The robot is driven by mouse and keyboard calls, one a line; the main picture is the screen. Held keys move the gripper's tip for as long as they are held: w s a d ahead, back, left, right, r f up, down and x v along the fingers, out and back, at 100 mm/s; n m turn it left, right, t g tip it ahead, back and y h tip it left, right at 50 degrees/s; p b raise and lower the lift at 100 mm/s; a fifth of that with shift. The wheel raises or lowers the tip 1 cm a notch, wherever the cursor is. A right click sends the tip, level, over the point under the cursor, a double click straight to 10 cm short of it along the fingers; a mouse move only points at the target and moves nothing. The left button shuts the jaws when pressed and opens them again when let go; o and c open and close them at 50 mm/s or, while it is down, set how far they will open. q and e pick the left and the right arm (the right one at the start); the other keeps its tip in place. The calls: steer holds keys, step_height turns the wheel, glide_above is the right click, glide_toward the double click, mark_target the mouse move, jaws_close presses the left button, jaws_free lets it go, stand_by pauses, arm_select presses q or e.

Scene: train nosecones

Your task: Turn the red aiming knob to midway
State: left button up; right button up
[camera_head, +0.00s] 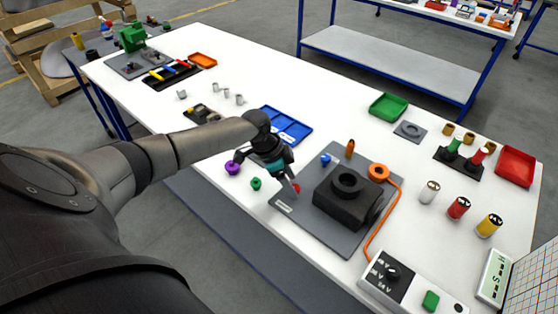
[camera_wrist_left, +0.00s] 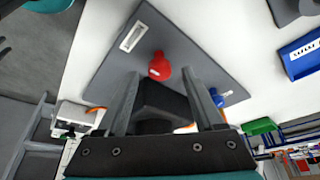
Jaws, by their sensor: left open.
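The red aiming knob (camera_head: 297,187) shows just past my left gripper's fingertips, on the grey base plate (camera_head: 350,244) left of the black block. In the left wrist view the red knob (camera_wrist_left: 159,66) is a rounded red piece with a narrower end, lying in line with the gap between the fingers. My left gripper (camera_head: 291,181) is open and empty above the plate's left side; its two fingers also show in the left wrist view (camera_wrist_left: 161,77). I cannot tell whether a finger touches the knob. The knob's angle is unclear. My right gripper is not in view.
The black block (camera_head: 345,205) with a ring on top stands on the plate. A blue knob (camera_head: 326,159) and an orange peg (camera_head: 350,149) are behind it. An orange cable runs to a control box (camera_head: 395,279). A purple knob (camera_head: 232,168) and green knob (camera_head: 256,184) stand left.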

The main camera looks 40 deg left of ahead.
arm_select(q)
steer(key=p+v, duration=0.1)
steer(key=v, duration=1.2)
steer(key=shift+s+r, duration=0.2)
steer(key=shift+r, duration=0.05)
steer(key=shift+a, duration=0.1)
